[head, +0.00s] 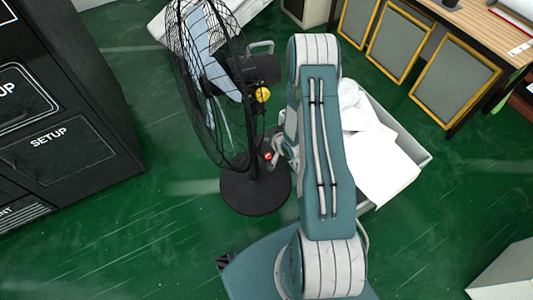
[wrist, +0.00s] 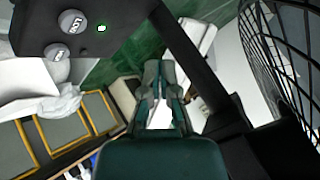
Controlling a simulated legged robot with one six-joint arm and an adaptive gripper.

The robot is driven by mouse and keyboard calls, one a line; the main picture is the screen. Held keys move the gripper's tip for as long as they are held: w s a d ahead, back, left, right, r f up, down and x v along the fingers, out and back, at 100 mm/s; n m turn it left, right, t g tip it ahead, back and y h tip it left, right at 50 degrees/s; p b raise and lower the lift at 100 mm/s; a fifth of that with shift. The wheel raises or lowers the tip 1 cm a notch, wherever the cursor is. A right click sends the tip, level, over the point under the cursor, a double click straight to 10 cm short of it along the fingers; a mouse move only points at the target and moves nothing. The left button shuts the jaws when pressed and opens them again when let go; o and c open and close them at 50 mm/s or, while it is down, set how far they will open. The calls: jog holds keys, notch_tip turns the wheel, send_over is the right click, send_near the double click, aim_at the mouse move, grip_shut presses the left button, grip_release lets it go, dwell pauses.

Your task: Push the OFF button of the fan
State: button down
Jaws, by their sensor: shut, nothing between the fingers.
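The fan (head: 210,90) stands on the floor in the head view, with a black wire cage and a round black base (head: 255,193). A small red button (head: 268,156) with a pale mark shows low on its stand. In the wrist view, the fan's dark control panel (wrist: 95,12) is at upper left, with round grey buttons, one reading LOW (wrist: 72,22), and a small lit green spot. The red button is not visible there. My gripper (wrist: 159,68) is shut and empty, beside the panel in that view. In the head view my gripper (head: 280,150) is partly hidden by my arm, close to the red button.
A pale bin (head: 423,160) with white crumpled sheets stands right of my arm. Black cabinets (head: 60,110) are at the left, and a wooden table (head: 500,35) with yellow-edged panels is at upper right. The cage (wrist: 285,70) is close at the right in the wrist view.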

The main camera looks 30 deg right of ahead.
aim_at(266, 153)
jog(key=shift+f, duration=4.45)
jog(key=shift+f, duration=0.3)
jog(key=shift+f, duration=0.45)
jog(key=shift+r, duration=0.85)
jog(key=shift+r, duration=0.1)
jog(key=shift+r, duration=2.4)
